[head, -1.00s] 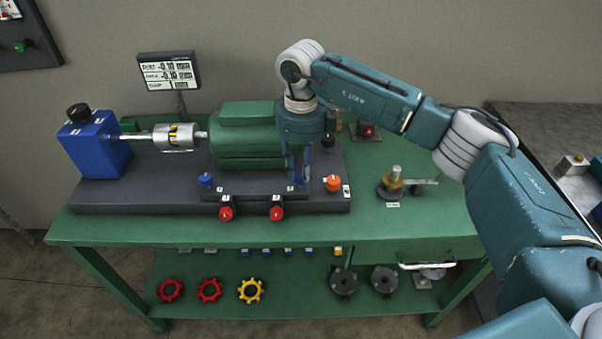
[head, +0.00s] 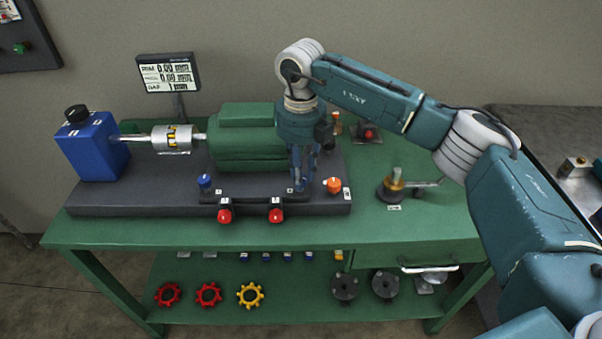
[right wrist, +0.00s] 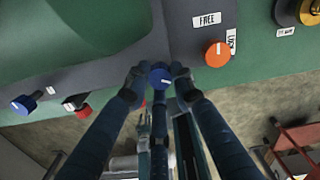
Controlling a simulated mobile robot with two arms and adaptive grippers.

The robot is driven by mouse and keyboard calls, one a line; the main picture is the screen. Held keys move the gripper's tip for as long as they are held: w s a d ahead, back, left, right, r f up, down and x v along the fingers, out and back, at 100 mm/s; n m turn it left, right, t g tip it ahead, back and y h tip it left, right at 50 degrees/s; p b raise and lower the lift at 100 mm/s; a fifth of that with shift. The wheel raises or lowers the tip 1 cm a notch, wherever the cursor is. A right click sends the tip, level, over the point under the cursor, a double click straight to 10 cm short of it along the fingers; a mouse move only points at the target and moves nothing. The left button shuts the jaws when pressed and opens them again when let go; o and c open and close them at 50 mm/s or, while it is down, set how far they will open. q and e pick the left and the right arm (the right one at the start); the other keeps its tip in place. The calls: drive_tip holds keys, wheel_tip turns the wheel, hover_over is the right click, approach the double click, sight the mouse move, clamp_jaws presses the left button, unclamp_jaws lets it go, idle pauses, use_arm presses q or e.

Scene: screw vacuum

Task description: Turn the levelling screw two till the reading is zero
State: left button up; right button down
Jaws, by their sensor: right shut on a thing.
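My right gripper (head: 301,187) points down at the front right of the green motor (head: 245,140). In the right wrist view its fingertips are closed around a blue screw knob (right wrist: 160,77) with a white mark; the fingers hide this knob in the head view. Another blue screw (head: 205,181) stands at the front left of the motor. The display (head: 168,73) behind the bench shows what looks like 0.00 mm on its upper two lines. My left gripper is not in view.
Two red knobs (head: 224,216) (head: 275,215) sit along the base plate's (head: 140,199) front edge. A blue housing (head: 92,145) and coupling (head: 172,139) are at the left.

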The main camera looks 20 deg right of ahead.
drive_tip(key=shift+w, duration=0.1)
idle(0.4)
drive_tip(key=c, duration=1.5)
unclamp_jaws()
drive_tip(key=shift+o, duration=0.2)
wheel_tip(320, 180, up, 12)
